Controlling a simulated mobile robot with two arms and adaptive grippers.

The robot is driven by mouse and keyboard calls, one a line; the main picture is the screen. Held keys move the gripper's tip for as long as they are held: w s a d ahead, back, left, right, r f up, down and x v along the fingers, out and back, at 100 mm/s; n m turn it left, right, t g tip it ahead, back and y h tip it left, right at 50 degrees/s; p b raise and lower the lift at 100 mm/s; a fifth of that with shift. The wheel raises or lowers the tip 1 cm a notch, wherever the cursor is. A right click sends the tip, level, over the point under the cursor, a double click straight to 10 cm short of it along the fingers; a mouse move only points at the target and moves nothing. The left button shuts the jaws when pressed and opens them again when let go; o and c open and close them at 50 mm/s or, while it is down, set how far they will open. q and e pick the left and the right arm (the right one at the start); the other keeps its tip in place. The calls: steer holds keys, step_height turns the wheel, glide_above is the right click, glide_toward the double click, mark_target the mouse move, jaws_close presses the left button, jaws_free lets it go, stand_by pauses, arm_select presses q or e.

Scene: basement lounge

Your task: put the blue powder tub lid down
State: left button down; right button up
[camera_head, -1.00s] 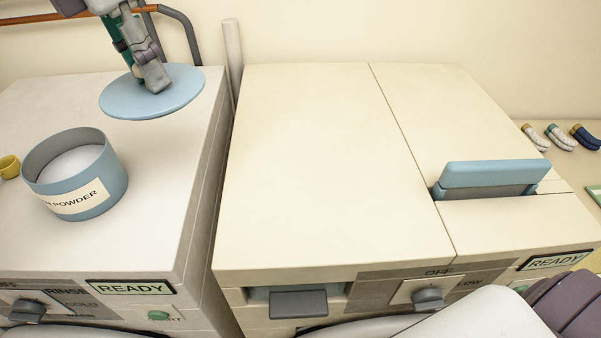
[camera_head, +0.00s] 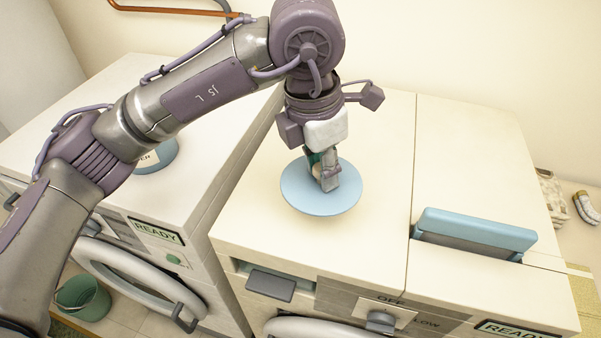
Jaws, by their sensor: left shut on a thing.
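The blue powder tub lid (camera_head: 310,204) is a flat light-blue disc over the top of the right-hand machine (camera_head: 375,150). I cannot tell whether it touches the surface. My left gripper (camera_head: 327,182) points down and is shut on the lid near its middle. The blue powder tub (camera_head: 158,160) stands on the left-hand machine, mostly hidden behind my left arm. My right gripper is not in view.
The left-hand machine's top (camera_head: 120,95) lies beyond my left arm. A raised blue flap (camera_head: 475,232) stands on the right-hand machine. A green bucket (camera_head: 84,298) stands on the floor at lower left. The right-hand machine's top is clear around the lid.

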mark_target(299, 162)
arm_select(q)
steer(key=w+a+f, duration=0.1)
steer(key=w+a+f+p, duration=0.1)
steer(key=w+a+p, duration=0.1)
steer(key=w, duration=0.1)
steer(key=shift+w+a+f, duration=0.1)
steer(key=shift+a+f, duration=0.1)
steer(key=shift+f, duration=0.2)
steer(key=shift+w+a+f, duration=0.15)
steer(key=shift+w+f, duration=0.2)
steer(key=shift+f, duration=0.1)
step_height(299, 162, down, 3)
steer(key=shift+f+p, duration=0.1)
steer(key=shift+p, duration=1)
steer(key=shift+a+f, duration=0.1)
steer(key=shift+f, duration=0.3)
steer(key=shift+f, duration=0.15)
steer(key=c, duration=0.9)
jaws_free()
